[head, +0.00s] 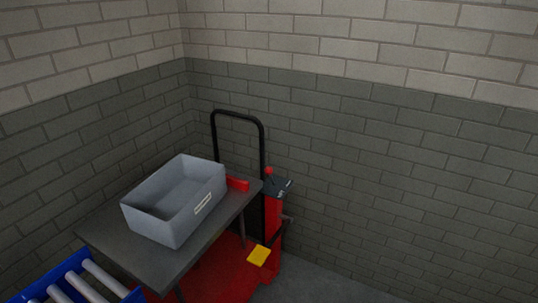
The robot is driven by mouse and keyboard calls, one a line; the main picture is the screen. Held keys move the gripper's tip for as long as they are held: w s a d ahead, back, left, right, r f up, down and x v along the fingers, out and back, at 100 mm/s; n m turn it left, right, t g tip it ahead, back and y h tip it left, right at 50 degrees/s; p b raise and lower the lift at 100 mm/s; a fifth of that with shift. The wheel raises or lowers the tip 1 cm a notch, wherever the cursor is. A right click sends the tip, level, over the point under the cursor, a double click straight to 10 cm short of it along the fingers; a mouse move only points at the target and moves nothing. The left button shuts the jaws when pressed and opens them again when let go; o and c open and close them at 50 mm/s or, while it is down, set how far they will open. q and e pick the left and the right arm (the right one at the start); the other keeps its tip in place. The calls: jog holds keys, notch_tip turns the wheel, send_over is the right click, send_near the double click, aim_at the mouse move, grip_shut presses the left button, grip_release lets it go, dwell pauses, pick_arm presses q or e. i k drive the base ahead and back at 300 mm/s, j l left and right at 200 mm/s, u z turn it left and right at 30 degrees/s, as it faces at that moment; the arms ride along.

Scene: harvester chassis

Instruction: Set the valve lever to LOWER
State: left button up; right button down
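The valve lever (268,171) has a red knob and stands on a dark plate with pale markings (283,187). The plate tops a red post beside the black handle frame, right of the table. The markings are too small to read, so I cannot tell which setting the lever is at. Neither of my grippers shows in the head view.
A grey open bin (170,232) sits on a dark table (110,240); it looks empty. A black tubular handle (263,140) rises behind. A yellow pedal (259,255) sticks out low. A blue roller conveyor (75,285) is at lower left. Brick walls close the corner; bare floor (320,288) lies right.

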aim_at(268, 170)
jog(key=i+l, duration=0.3)
jog(key=i+l+u, duration=0.15)
jog(key=i, duration=0.4)
jog(key=l, duration=0.1)
